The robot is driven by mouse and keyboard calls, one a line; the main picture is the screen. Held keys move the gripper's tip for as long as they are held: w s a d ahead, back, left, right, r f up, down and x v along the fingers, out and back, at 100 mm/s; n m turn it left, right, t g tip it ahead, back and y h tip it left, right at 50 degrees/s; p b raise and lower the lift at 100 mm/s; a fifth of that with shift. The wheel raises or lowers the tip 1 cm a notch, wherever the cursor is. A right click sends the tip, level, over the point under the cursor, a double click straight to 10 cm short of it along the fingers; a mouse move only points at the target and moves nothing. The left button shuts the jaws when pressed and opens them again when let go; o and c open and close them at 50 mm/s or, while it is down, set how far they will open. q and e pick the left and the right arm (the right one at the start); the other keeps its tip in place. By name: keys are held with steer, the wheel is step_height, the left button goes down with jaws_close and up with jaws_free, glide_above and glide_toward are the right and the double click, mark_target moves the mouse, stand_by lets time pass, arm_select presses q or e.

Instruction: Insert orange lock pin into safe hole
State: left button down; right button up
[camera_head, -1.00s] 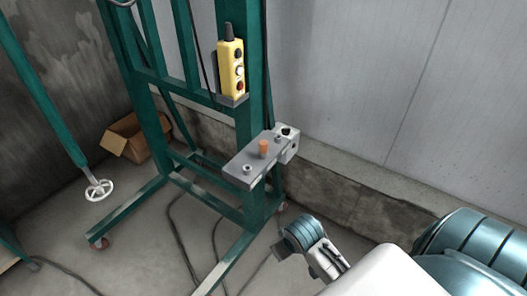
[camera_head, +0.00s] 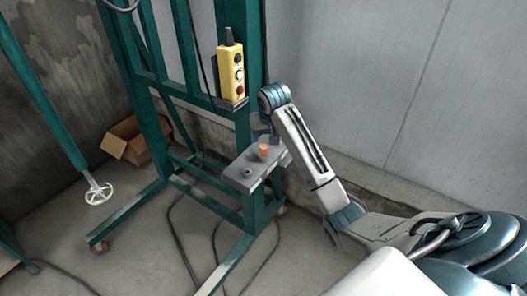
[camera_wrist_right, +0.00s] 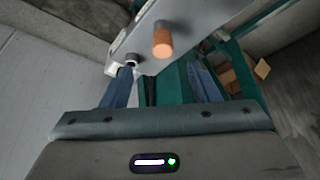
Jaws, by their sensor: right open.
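The orange lock pin (camera_head: 263,151) stands upright on a grey metal plate (camera_head: 256,163) fixed to the green frame. It also shows in the right wrist view (camera_wrist_right: 162,40), beyond the fingertips and not between them. A small metal ring (camera_head: 248,171) sits on the plate's near end; a ring also shows beside the left finger in the wrist view (camera_wrist_right: 131,60). Which hole is the safe one, I cannot tell. My right gripper (camera_wrist_right: 163,80) is open and empty, its two blue fingers apart, close to the plate. My left gripper is not in view.
A yellow button pendant (camera_head: 231,72) hangs on the green frame (camera_head: 185,185) above the plate. A low concrete ledge and grey wall lie behind my right arm.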

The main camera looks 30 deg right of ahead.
mark_target(263, 147)
steer(key=p+x, duration=0.1)
steer(key=x, duration=0.4)
steer(key=shift+w+f+p, duration=0.1)
steer(key=shift+p, duration=0.2)
steer(key=shift+w+f+p, duration=0.15)
steer(key=shift+f+p, duration=0.05)
steer(key=shift+p, duration=0.1)
steer(key=p+x, duration=0.1)
steer(key=x, duration=0.1)
steer(key=p+x, duration=0.1)
steer(key=x, duration=0.1)
steer(key=shift+w+r, duration=0.15)
steer(key=shift+w, duration=0.1)
steer(key=shift+w+f, duration=0.15)
steer(key=shift+f, duration=0.25)
steer(key=c, duration=1.1)
